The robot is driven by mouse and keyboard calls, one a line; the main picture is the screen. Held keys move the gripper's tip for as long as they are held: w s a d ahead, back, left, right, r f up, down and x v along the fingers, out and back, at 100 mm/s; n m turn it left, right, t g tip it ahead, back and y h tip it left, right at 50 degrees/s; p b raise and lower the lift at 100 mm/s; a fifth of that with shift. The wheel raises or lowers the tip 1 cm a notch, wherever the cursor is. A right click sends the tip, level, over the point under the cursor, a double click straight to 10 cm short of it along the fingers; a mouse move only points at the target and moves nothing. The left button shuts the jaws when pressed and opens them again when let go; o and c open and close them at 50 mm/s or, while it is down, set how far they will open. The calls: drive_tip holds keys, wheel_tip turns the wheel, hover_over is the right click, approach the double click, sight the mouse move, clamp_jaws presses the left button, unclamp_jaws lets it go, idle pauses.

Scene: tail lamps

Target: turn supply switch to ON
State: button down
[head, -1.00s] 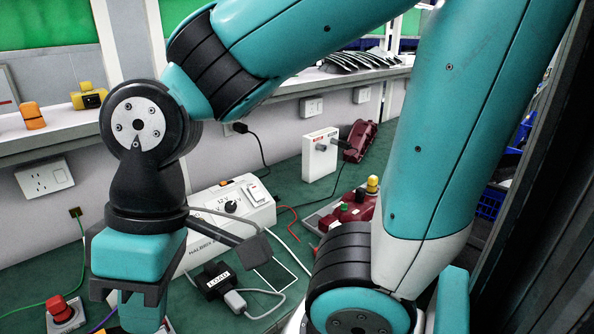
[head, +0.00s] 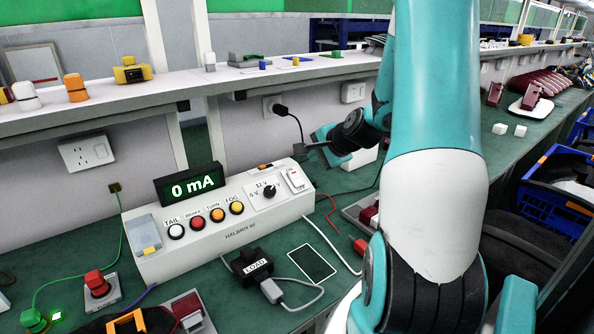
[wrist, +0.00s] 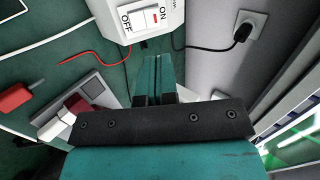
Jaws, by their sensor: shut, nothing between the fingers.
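The supply switch (head: 297,180) is a white rocker at the right end of the white test box (head: 225,232). In the wrist view the supply switch (wrist: 143,19) shows at the top, with OFF at its left, ON at its right and a red mark on the ON side. I cannot tell which side is pressed. My gripper (wrist: 157,60) is shut and empty, its fingertips pointing toward the box, apart from the switch in the picture. In the head view my gripper (head: 312,148) is just behind and above the switch end. The display (head: 190,184) reads 0 mA.
A black load block (head: 256,270) with a grey plug lies before the box. A wall socket with a black plug (head: 280,111) and hanging cable is behind my gripper. A red wire (wrist: 90,55) and a grey tray (wrist: 97,92) lie near. A shelf runs along the back.

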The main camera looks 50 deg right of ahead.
drive_tip(key=d, duration=0.1)
drive_tip(key=p, duration=0.2)
approach(294, 170)
drive_tip(key=shift+m, duration=0.4)
drive_tip(key=x, duration=0.7)
drive_tip(key=shift+w+f, duration=0.15)
drive_tip(key=shift+w, duration=0.1)
